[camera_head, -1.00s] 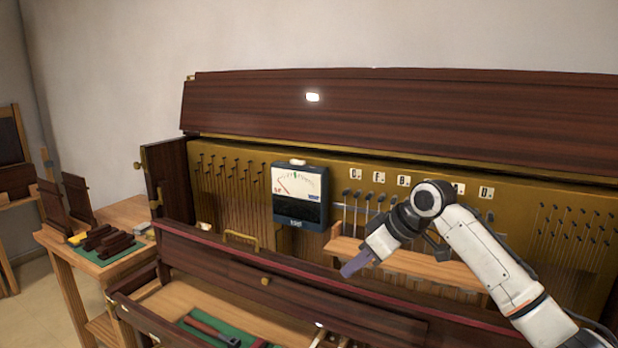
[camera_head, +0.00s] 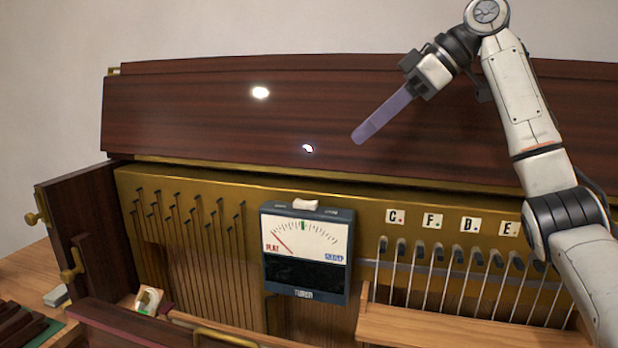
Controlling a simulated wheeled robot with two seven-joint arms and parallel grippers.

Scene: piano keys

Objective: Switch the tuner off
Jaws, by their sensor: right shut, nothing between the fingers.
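The tuner (camera_head: 306,272) is a dark blue box with a white dial face, mounted on the brass-coloured front of the piano's inside. Its needle leans left toward the word FLAT. A white switch (camera_head: 305,204) sits on its top edge. My right gripper (camera_head: 361,137) is shut and empty, its purple-grey fingers pointing down and left. It shows above and to the right of the tuner, in front of the dark wooden lid, apart from the switch. My left gripper is out of view.
The open wooden lid (camera_head: 220,115) stands behind the tuner. Letter tiles (camera_head: 431,220) and tuning pins line the brass panel at right, above a light wooden ledge (camera_head: 450,328). An open side door (camera_head: 85,205) with brass knobs stands at left.

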